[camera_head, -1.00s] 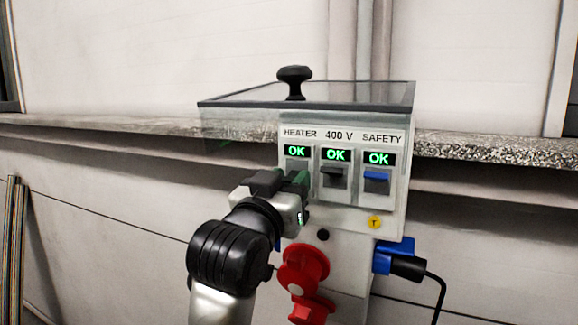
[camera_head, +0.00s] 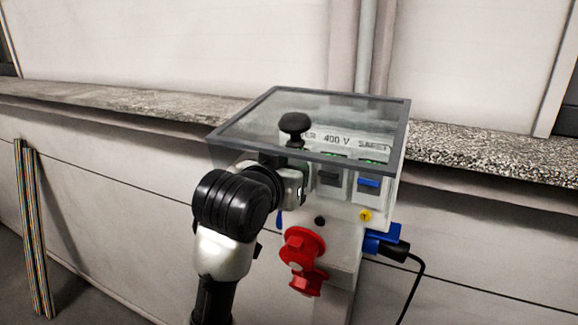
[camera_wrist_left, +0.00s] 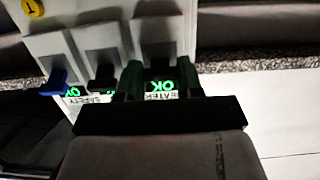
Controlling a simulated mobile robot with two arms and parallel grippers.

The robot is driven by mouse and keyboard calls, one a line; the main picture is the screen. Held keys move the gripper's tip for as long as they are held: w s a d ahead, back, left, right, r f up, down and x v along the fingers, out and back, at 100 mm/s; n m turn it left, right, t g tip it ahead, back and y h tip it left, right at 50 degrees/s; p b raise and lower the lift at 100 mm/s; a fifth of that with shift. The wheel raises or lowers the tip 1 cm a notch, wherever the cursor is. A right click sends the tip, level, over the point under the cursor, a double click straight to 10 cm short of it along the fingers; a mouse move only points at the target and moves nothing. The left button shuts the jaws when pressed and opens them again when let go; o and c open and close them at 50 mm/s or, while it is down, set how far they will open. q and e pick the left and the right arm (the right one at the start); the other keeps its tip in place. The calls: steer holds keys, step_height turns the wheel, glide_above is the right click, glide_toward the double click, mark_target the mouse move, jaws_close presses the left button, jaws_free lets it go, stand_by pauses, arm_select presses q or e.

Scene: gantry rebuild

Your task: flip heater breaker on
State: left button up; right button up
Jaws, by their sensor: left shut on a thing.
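The heater breaker (camera_wrist_left: 160,30) is the rightmost of the row in the left wrist view, where the box appears upside down. Its display (camera_wrist_left: 160,86) glows green and reads OK. My left gripper (camera_wrist_left: 160,78) has its two green-padded fingers on either side of this breaker's switch and is shut on it; the switch itself is mostly hidden in shadow. In the head view my left gripper (camera_head: 287,170) reaches under the lid's front edge and covers the heater breaker. The 400 V breaker (camera_head: 331,180) and the blue-switched safety breaker (camera_head: 367,183) stand to its right. My right gripper is not in view.
The box's clear lid (camera_head: 335,108) with a black knob (camera_head: 295,124) juts out above the breakers. Below are a red plug (camera_head: 301,248) and a blue connector (camera_head: 385,240) with a black cable. A stone ledge (camera_head: 480,149) runs behind.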

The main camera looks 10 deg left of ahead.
arm_select(q)
steer(key=o, duration=0.9)
steer(key=shift+o, duration=0.2)
steer(key=s+a+f+t+h+b, duration=0.25)
steer(key=s+f+t+b, duration=0.55)
steer(key=b, duration=1.2)
steer(key=w+a+f+g+y, duration=0.1)
steer(key=w+f+g, duration=0.1)
steer(key=f, duration=0.6)
steer(key=w+f+n+g+y, duration=0.1)
steer(key=w+f+g, duration=0.1)
steer(key=f, duration=0.6)
steer(key=w+a+f+g+y, duration=0.1)
steer(key=w+f+g+y, duration=0.1)
steer(key=f, duration=0.6)
steer(key=shift+w+a+g+p, duration=0.35)
steer(key=shift+w+g, duration=0.25)
steer(key=shift+g, duration=0.2)
steer(key=shift+f, duration=0.1)
